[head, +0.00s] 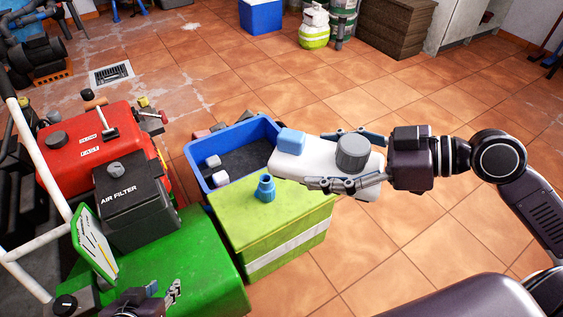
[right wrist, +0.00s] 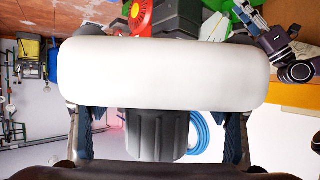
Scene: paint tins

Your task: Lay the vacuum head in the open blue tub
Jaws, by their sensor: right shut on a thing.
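The vacuum head (head: 318,158) is a white rounded body with a dark grey cylinder; a light blue block shows at its left end. My right gripper (head: 335,160) is shut on it, with one finger along each side, holding it above the lime green box. In the right wrist view, the white body (right wrist: 165,73) spans the frame between the fingers. The open blue tub (head: 238,128) is just left of the vacuum head, with a dark interior and two small whitish blocks inside. The vacuum head's left end is near the tub's right rim. My left gripper (head: 163,294) is at the bottom left, its opening unclear.
A lime green box (head: 290,225) with a small blue cylinder (head: 265,187) on top stands in front of the tub. A red machine (head: 95,145), a black air filter box (head: 135,200) and a green casing (head: 195,260) crowd the left.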

